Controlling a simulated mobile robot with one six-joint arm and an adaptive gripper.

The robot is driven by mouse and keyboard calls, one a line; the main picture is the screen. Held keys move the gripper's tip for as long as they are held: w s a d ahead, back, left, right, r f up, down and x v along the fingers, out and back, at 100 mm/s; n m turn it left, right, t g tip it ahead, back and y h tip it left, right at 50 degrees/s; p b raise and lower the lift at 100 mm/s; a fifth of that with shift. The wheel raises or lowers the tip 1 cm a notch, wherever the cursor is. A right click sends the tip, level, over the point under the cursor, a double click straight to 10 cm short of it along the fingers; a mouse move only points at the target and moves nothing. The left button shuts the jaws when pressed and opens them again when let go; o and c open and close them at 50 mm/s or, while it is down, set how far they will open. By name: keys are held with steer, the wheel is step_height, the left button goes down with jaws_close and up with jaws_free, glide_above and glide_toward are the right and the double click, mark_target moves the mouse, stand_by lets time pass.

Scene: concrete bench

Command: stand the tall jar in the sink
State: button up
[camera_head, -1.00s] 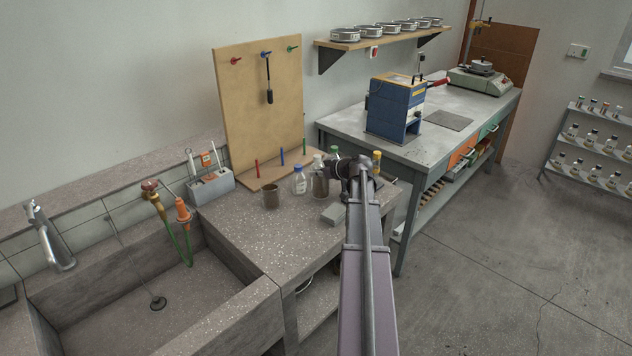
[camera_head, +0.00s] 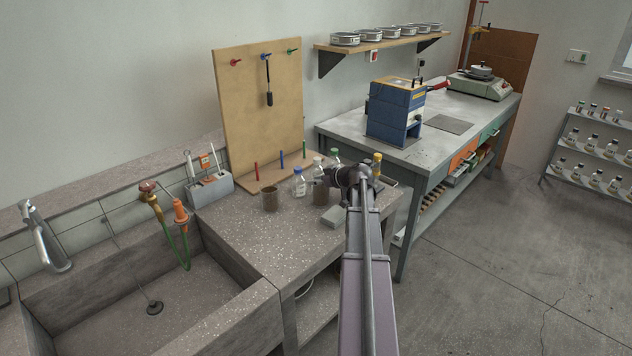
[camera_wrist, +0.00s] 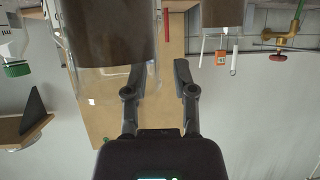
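The tall jar seems to be the clear jar with brown contents (camera_head: 321,194), upright on the bench; my gripper partly hides it in the head view. In the wrist view, which looks upside down, the jar (camera_wrist: 102,35) is large at the upper left. My gripper (camera_head: 321,177) is beside the jar's upper part. In the wrist view my gripper (camera_wrist: 160,66) has its fingers apart with an empty gap; the left finger overlaps the jar's edge. I cannot tell whether they touch.
A brown cup (camera_head: 271,200), a blue-capped bottle (camera_head: 299,183) and a green-capped bottle (camera_head: 335,156) stand near the jar. A grey block (camera_head: 334,216) lies in front. A pegboard (camera_head: 240,110) rises behind.

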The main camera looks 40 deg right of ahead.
steer(key=shift+d+r, duration=0.1)
stand_by(0.4)
steer(key=shift+s+r+p, duration=0.15)
steer(key=shift+s+p, duration=0.1)
steer(key=shift+p, duration=0.05)
steer(key=p+v, duration=0.5)
steer(key=v, duration=0.6)
steer(key=shift+s, duration=0.2)
steer(key=shift+r, duration=0.1)
